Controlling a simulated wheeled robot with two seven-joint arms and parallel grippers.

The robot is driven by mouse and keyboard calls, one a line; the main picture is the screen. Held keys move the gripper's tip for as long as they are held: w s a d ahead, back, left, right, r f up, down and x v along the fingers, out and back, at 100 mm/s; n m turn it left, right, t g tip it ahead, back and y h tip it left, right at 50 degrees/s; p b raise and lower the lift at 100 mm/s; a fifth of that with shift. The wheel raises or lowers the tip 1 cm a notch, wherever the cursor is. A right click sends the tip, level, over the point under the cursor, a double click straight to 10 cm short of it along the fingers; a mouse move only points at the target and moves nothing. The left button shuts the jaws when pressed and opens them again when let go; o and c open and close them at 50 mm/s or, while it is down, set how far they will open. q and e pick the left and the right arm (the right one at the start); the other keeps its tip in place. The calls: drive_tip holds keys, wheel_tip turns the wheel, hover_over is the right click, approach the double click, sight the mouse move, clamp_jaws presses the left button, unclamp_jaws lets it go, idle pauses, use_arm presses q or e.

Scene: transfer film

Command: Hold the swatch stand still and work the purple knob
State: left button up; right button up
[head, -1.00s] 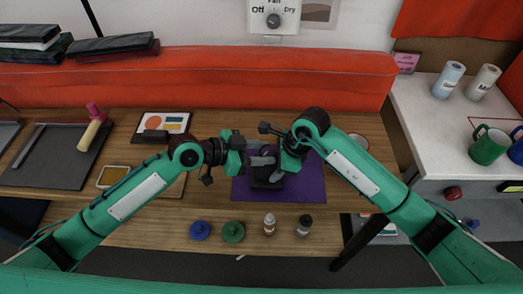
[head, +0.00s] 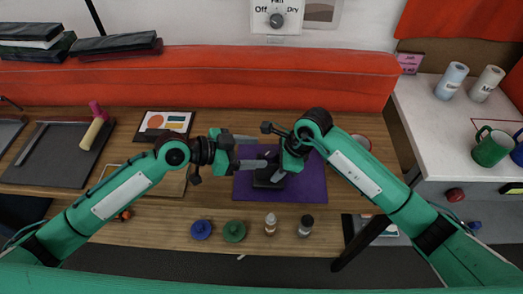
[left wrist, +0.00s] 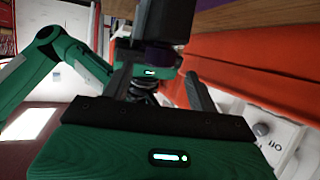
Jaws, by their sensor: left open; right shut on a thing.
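The swatch stand (head: 268,179) is a dark block on a purple mat (head: 312,182); my right gripper partly covers it. My right gripper (head: 276,168) is shut on the stand from the right and above. My left gripper (head: 250,152) is open and empty, just left of the stand. In the left wrist view, its two fingers (left wrist: 158,88) stand apart. A purple round part, seemingly the purple knob (left wrist: 158,56), shows beyond them below a dark block, apart from the fingers. In the head view the knob is hidden or too small to tell.
A blue knobbed lid (head: 201,229), a green one (head: 234,231) and two small bottles (head: 271,224) stand along the front edge. A board (head: 145,182) lies under my left arm. A framed picture (head: 165,123) lies behind. A red padded barrier (head: 220,75) runs along the back.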

use_arm(q)
drive_tip(key=v, duration=0.8)
drive_tip(key=shift+a, duration=0.35)
drive_tip(key=m+g, duration=0.4)
drive_tip(key=g, duration=0.1)
approach(263, 151)
drive_tip(key=shift+h, duration=0.4)
drive_tip(key=x, duration=1)
drive_tip(key=shift+a+f, duration=0.2)
drive_tip(key=shift+f, duration=0.15)
drive_tip(key=shift+c, duration=0.2)
